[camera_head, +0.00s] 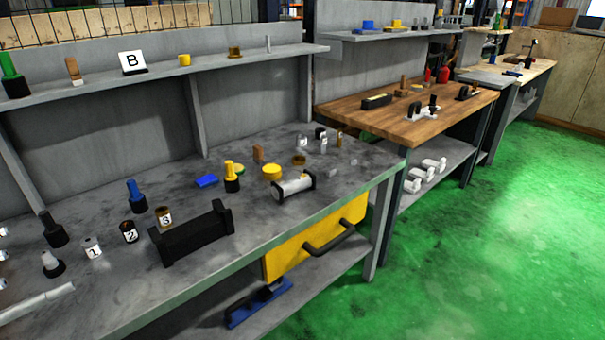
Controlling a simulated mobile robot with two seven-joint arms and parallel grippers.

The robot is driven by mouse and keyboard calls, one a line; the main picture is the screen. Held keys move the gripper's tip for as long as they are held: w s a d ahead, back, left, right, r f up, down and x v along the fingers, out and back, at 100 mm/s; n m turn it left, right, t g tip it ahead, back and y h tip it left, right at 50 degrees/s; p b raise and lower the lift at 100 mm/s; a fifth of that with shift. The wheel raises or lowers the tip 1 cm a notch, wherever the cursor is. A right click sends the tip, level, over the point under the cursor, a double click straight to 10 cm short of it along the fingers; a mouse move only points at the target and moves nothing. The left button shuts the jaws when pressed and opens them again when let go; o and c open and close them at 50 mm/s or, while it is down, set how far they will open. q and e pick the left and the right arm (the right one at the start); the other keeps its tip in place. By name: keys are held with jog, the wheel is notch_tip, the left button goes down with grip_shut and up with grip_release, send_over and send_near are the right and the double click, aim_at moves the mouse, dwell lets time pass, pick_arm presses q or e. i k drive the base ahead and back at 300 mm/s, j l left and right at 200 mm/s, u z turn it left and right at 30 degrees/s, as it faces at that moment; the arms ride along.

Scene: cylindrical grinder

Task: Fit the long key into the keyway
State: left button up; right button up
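No gripper of mine can be made out in the head view. A light grey cylinder (294,187) lies between black end supports on the grey workbench. A keyway on it is too small to make out. I cannot tell which piece is the long key. Small upright pieces, one of them brass-coloured (339,139), stand at the back right of the bench. A long pale bar (37,303) lies at the bench's near left, cut by the frame edge.
A black cradle (192,236) stands near the grey bench's front edge. A shelf (218,66) runs behind. A wooden-topped bench (350,119) stands beyond; green floor (470,260) is clear.

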aim_at(306, 180)
jog(key=u, duration=1.35)
jog(key=l+u, duration=0.3)
jog(key=l, duration=0.45)
jog(key=i+l, duration=0.1)
jog(key=l, duration=1.9)
jog(key=i+l, duration=0.15)
jog(key=l, duration=0.9)
jog(key=i+l, duration=0.1)
jog(key=l, duration=1.9)
jog(key=i, duration=0.05)
